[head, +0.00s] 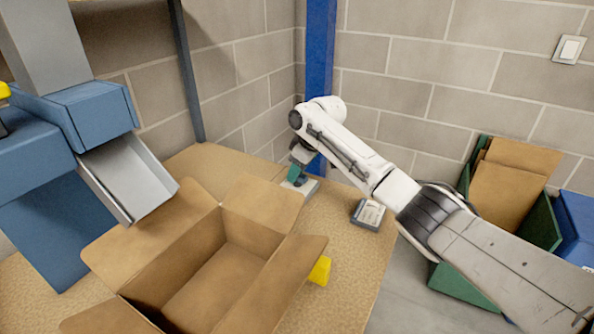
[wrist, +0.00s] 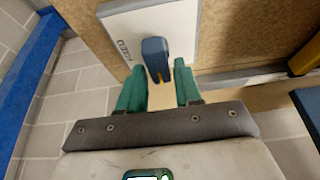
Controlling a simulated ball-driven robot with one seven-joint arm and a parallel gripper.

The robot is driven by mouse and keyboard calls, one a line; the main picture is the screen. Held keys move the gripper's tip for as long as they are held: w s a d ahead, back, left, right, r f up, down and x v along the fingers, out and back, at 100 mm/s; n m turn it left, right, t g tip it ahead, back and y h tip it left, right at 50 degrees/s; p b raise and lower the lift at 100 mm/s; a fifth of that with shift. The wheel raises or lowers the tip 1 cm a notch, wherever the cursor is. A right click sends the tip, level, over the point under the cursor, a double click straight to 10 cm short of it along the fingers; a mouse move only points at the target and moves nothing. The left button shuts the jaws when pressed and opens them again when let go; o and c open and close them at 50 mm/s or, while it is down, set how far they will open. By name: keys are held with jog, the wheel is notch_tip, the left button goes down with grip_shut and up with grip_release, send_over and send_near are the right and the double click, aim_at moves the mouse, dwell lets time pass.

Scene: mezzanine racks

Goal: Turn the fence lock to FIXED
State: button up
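The fence lock is a pale plate (wrist: 112,22) on the tan board, with a dark blue lever (wrist: 156,52) standing on it. The lever's narrow end, with a small yellow mark, points down toward my gripper in the wrist view. Rotated lettering that looks like FIXED lies left of the lever. My gripper (wrist: 160,72) is open. Its two green fingers are either side of the lever's near end, with gaps visible; contact is not evident. In the head view my gripper (head: 294,178) is low over the plate (head: 306,187), and the lever is hidden.
An open cardboard box (head: 165,262) stands left of my gripper, with a yellow block (head: 320,270) beside it. A small grey device (head: 368,214) lies right, near the table edge. A blue post (head: 319,55) rises behind. A metal chute (head: 128,178) is at left.

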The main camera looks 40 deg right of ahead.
grip_shut()
